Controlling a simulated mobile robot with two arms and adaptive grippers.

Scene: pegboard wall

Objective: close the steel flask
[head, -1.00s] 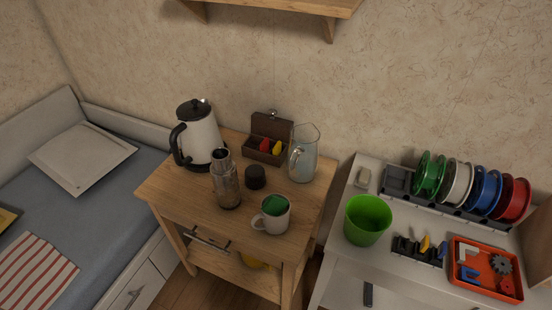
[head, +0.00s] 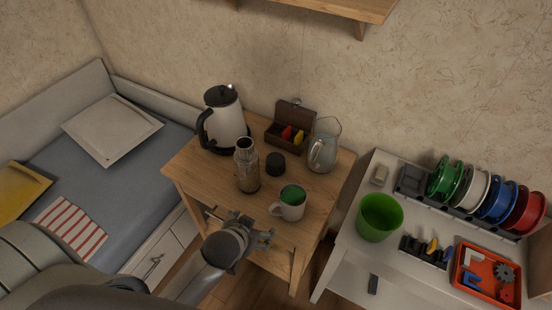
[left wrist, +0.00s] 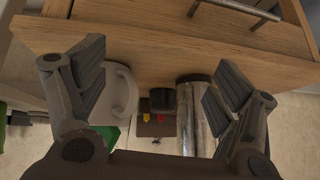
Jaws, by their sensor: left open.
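The steel flask (head: 247,172) stands upright on the wooden cabinet top, its narrow neck uncovered. It also shows in the left wrist view (left wrist: 196,120), near one finger of my gripper. A black cap (head: 275,164) sits on the wood just right of the flask; in the left wrist view the cap (left wrist: 162,101) lies between the fingers' lines. My left gripper (head: 240,224) is open and empty, in front of the cabinet's front edge, apart from flask and cap. Its spread fingers frame the left wrist view (left wrist: 158,84). My right gripper is not in view.
A mug with green contents (head: 289,204) stands right of the flask. A kettle (head: 225,122), a glass jug (head: 323,146) and an open brown box (head: 291,126) stand behind. The cabinet's drawer handle (left wrist: 238,9) is close to the gripper. A green cup (head: 379,218) stands on the white table.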

